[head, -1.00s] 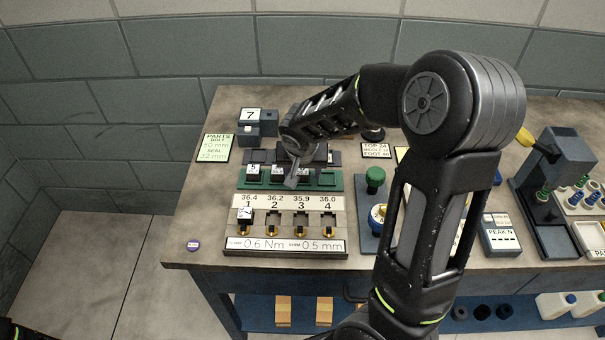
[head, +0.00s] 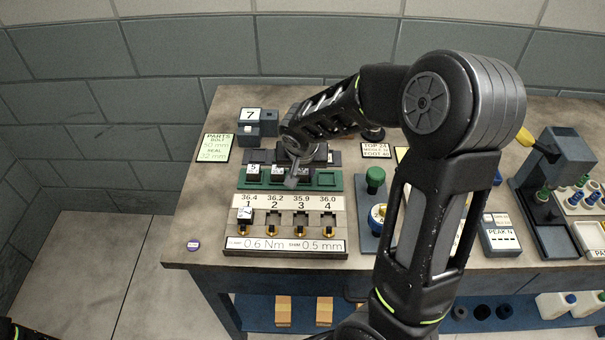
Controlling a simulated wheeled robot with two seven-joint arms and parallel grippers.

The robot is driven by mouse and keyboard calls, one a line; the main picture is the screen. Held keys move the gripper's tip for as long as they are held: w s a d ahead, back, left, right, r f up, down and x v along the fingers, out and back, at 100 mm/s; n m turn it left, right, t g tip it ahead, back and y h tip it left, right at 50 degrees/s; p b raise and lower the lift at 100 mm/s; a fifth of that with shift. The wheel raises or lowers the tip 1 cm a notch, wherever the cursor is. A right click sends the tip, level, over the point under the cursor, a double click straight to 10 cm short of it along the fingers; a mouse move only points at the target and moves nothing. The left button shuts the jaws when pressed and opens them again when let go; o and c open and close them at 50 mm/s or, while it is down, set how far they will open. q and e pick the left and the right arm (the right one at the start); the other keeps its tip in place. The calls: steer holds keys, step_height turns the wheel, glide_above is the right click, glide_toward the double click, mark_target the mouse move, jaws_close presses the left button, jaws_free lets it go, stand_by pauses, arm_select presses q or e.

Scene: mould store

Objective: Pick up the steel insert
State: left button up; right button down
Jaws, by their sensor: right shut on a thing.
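A green tray (head: 328,180) holds several small dark steel inserts with white number labels. The leftmost insert (head: 254,173) shows a 5. The right end pocket of the tray is empty. My right gripper (head: 291,182) points down at the tray, its fingers shut on a steel insert near the middle; the insert is mostly hidden by the fingers. I cannot tell whether it is clear of its pocket. Another insert (head: 245,215) stands in slot 1 of the beige fixture (head: 335,215) in front. At the lower left corner only a bit of my left arm shows, without its gripper.
A grey block marked 7 (head: 250,115) and a green-lettered parts card (head: 214,148) stand behind left. A green knob (head: 375,178) is right of the tray, close to my right arm. A press (head: 560,170) stands further right.

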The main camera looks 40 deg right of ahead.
mark_target(303, 172)
arm_select(q)
steer(key=shift+f+b, duration=0.5)
steer(key=shift+b, duration=0.05)
arm_select(e)
step_height(303, 172, up, 10)
stand_by(0.7)
